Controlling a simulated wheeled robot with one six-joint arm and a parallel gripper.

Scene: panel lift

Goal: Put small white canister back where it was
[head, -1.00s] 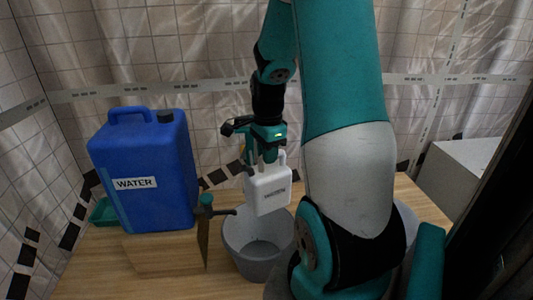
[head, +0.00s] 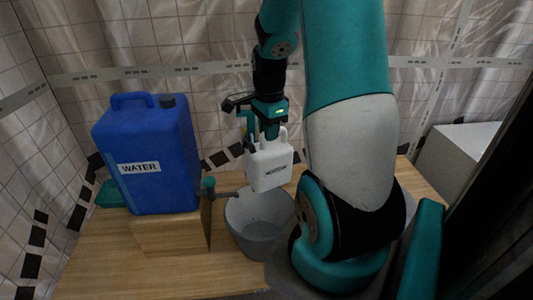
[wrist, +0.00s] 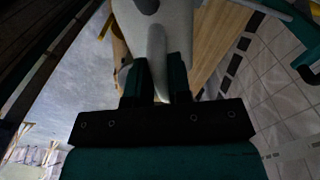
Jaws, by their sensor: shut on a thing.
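The gripper is shut on the canister's top handle. The canister is above the grey bucket (head: 246,240), its lower edge near the bucket's back rim; I cannot tell the exact gap. In the wrist view the fingers (wrist: 157,80) close around the white handle (wrist: 157,50), and the canister's body runs out of the top of the picture.
A blue WATER jug (head: 160,165) stands on a wooden block (head: 170,233) at the left. A tap (head: 215,192) sticks out beside it towards the bucket. A teal tray (head: 110,195) lies behind the jug. Bare wooden tabletop (head: 110,260) shows at front left. A white box (head: 455,160) is at right.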

